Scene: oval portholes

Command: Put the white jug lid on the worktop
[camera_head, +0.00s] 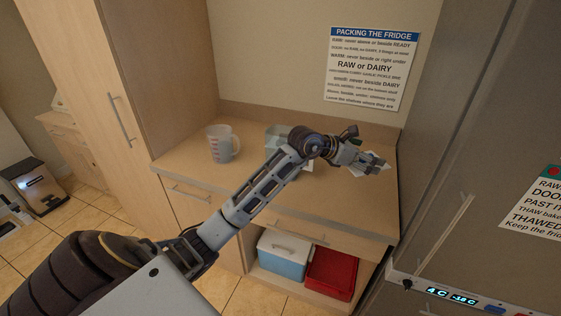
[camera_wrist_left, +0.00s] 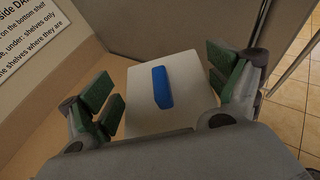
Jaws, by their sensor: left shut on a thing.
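My left gripper (camera_head: 368,163) is over the right end of the worktop (camera_head: 195,165), near the grey fridge side. In the left wrist view a flat, white, square piece with a blue bar on top, which I take for the white jug lid (camera_wrist_left: 135,105), sits between the green finger pads of the left gripper (camera_wrist_left: 165,95). The pads are at its two sides, shut on it. In the head view only a white edge of it shows around the fingers. I cannot tell whether it touches the worktop. My right gripper is not in view.
A clear measuring jug with red marks (camera_head: 222,146) stands on the worktop's left part. A pale greenish container (camera_head: 277,135) is partly hidden behind my left arm. Below are a blue box with a white lid (camera_head: 283,257) and a red crate (camera_head: 331,273). The worktop's front left is clear.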

